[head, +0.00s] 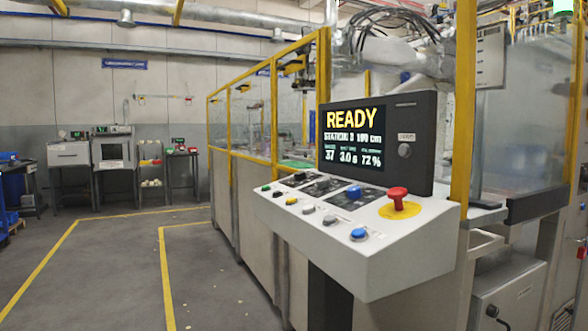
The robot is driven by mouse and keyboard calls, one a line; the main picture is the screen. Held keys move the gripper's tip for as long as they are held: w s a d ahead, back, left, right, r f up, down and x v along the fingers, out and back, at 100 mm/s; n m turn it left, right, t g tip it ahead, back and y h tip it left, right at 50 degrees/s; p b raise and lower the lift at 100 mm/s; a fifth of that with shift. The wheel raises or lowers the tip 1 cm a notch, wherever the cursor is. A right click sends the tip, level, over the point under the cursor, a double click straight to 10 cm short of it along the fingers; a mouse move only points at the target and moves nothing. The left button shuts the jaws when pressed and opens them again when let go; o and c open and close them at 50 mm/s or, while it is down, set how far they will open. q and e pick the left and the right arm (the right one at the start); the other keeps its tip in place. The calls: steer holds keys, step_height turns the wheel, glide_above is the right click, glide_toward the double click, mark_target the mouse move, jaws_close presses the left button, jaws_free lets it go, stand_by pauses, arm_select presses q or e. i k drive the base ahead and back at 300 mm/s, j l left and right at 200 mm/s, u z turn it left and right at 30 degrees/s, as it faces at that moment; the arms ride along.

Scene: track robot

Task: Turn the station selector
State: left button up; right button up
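A control console (350,235) with a sloped light-grey top stands right of centre. Its dark display (352,132) reads "READY" in yellow, with a smaller line that seems to start with "STATION" but is too blurred to read surely. A round grey knob (404,150) sits on the display housing's right side, under a small pale label. The sloped top carries a red mushroom button (398,198) on a yellow disc, blue buttons (358,234), grey buttons or knobs (329,220) and other small controls. I cannot tell surely which control is the station selector. Neither gripper is in view.
A yellow-framed fence (250,110) with clear panels runs behind the console. A grey cabinet (508,288) stands at lower right. Benches with equipment (112,152) stand along the far left wall. The grey floor (110,270) with yellow lines is open at left.

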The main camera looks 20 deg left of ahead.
mark_target(300, 175)
steer(key=i+j, duration=0.15)
steer(key=j, duration=0.2)
steer(key=i+j, duration=0.15)
steer(key=j, duration=0.2)
steer(key=i+j+z, duration=0.1)
steer(key=j, duration=0.25)
steer(key=i+j, duration=0.15)
steer(key=j, duration=0.25)
steer(key=i+j, duration=0.1)
steer(key=j, duration=0.25)
steer(key=i+j+z, duration=0.1)
steer(key=j, duration=0.3)
steer(key=i, duration=0.05)
